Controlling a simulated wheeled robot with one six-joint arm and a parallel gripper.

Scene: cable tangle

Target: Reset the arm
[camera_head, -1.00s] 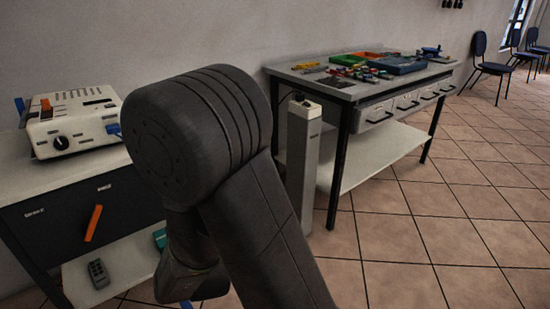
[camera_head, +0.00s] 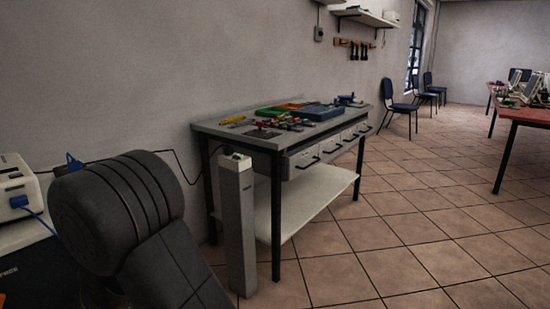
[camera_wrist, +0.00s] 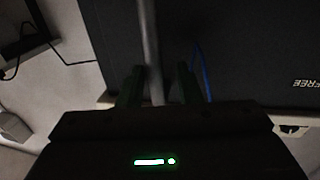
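My arm (camera_head: 125,215) is folded at the lower left of the head view, beside the left-hand bench; my gripper is hidden there. In the wrist view my gripper (camera_wrist: 158,80) shows as two dark fingers standing apart, with a gap between them. A grey upright bar (camera_wrist: 149,40) shows in line with the gap; I cannot tell how far beyond the fingers it is. A blue cable (camera_wrist: 203,70) hangs just right of the fingers, against a dark panel (camera_wrist: 255,50) with upside-down lettering.
A white device (camera_head: 18,192) with a blue cable stands on the left bench. A grey post (camera_head: 237,225) stands close by my arm. Behind it is a workbench (camera_head: 225,130) with trays and small parts. Open tiled floor (camera_head: 400,240) lies to the right, with chairs farther back.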

